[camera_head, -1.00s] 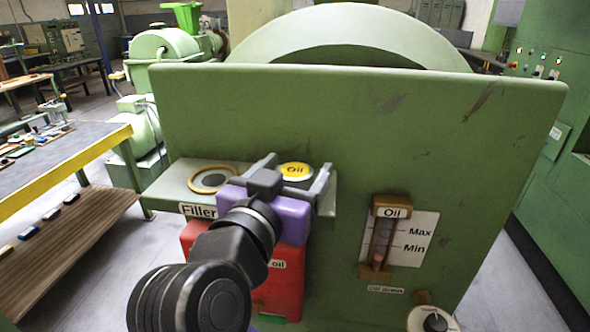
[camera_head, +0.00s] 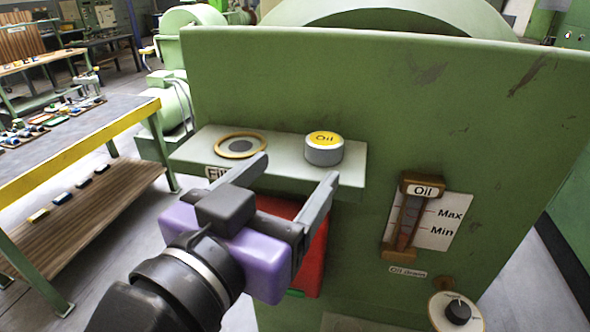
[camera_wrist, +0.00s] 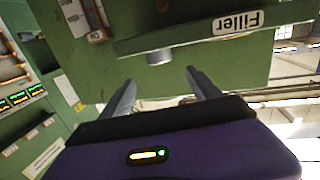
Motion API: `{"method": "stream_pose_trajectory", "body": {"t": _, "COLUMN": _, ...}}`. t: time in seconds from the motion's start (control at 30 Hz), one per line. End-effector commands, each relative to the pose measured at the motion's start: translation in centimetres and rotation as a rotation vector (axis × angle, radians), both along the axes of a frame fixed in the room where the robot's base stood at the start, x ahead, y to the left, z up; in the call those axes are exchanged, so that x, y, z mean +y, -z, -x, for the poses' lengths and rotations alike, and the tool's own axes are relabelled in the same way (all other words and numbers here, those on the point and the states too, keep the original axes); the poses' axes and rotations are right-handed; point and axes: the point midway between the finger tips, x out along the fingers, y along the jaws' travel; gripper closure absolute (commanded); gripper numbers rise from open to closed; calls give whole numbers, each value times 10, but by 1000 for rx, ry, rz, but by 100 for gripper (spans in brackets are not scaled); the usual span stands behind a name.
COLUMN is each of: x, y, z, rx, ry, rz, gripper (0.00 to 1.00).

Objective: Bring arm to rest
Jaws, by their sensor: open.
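My gripper (camera_head: 296,176) is open and empty, in front of the green machine (camera_head: 340,85) and just below and before its shelf. In the wrist view my gripper's two fingers (camera_wrist: 158,80) stand wide apart with nothing between them. The yellow-topped oil cap (camera_head: 324,148) sits on the shelf (camera_head: 291,162), apart from the fingers. The filler ring (camera_head: 241,146) lies left of it on the same shelf. A red container (camera_head: 312,262) is partly hidden behind my gripper.
An oil gauge (camera_head: 412,215) with Max and Min marks and a round knob (camera_head: 457,308) are on the machine's front at right. A yellow-edged table (camera_head: 90,145) stands at left. Grey floor (camera_head: 130,265) is open between table and machine.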

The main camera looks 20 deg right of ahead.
Motion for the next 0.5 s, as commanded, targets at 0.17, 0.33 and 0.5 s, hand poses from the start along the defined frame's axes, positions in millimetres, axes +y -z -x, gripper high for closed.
{"method": "stream_pose_trajectory", "body": {"t": 0.17, "x": 0, "y": 0, "z": 0, "rx": 0, "ry": 0, "rz": 0, "gripper": 28}}
{"method": "stream_pose_trajectory", "body": {"t": 0.33, "x": 0, "y": 0, "z": 0, "rx": 0, "ry": 0, "rz": 0, "gripper": 28}}
{"method": "stream_pose_trajectory", "body": {"t": 0.5, "x": 4, "y": -10, "z": -6, "rx": -13, "ry": -29, "rz": 47, "gripper": 28}}
